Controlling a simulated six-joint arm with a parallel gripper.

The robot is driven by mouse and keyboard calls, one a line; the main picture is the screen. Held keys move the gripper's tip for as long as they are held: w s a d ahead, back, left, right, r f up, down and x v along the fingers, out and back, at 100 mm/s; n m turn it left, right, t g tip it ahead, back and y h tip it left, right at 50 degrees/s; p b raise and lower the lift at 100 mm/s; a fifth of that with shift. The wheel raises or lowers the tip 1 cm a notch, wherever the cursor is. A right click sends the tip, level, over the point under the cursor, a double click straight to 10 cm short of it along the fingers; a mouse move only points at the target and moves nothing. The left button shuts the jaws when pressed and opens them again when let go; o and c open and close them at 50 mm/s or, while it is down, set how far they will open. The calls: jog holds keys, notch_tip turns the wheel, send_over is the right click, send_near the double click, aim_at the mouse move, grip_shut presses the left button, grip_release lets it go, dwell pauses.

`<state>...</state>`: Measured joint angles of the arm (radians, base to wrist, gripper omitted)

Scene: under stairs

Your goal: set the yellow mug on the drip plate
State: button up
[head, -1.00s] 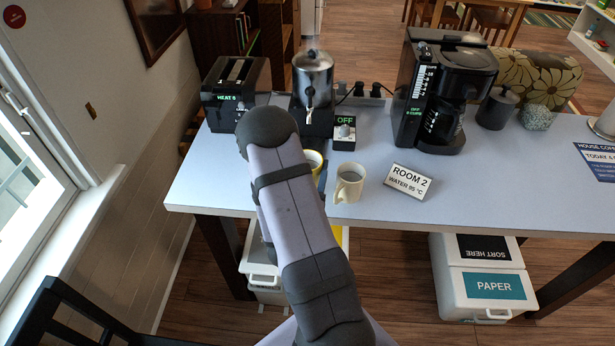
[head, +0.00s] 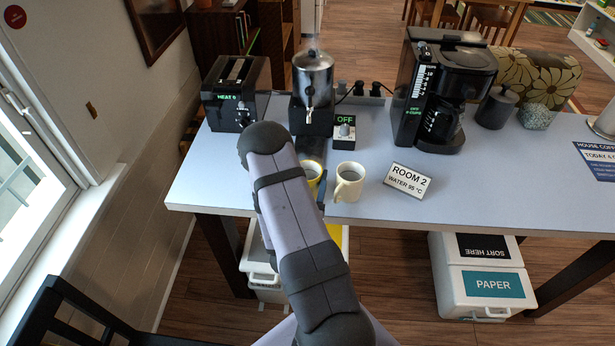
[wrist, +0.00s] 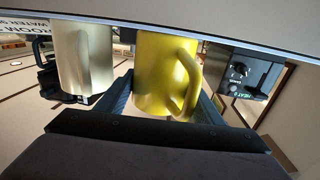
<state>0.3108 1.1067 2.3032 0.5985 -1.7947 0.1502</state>
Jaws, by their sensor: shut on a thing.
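The yellow mug (head: 312,172) is near the front edge of the table, partly hidden behind my arm. It also shows in the wrist view (wrist: 165,75), with its handle to the right. My gripper (wrist: 165,98) is shut on this mug, one finger on each side. In the head view only a small blue part of a finger shows. I cannot tell whether the mug touches the table. A dark flat area (head: 311,146) in front of the metal urn (head: 313,80) looks like the drip plate; my arm partly covers it.
A cream mug (head: 348,182) stands close to the right of the yellow one. The table's right front is clear.

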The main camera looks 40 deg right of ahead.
jog(key=o, duration=1.5)
jog(key=shift+f, duration=0.1)
jog(key=b+v, duration=0.3)
jog(key=v, duration=0.3)
jog(key=shift+s+d+f, duration=0.1)
jog(key=shift+s+f, duration=0.05)
jog(key=shift+s+a+b, duration=0.3)
jog(key=shift+s+a, duration=0.1)
jog(key=shift+a, duration=0.05)
jog(key=c, duration=1.7)
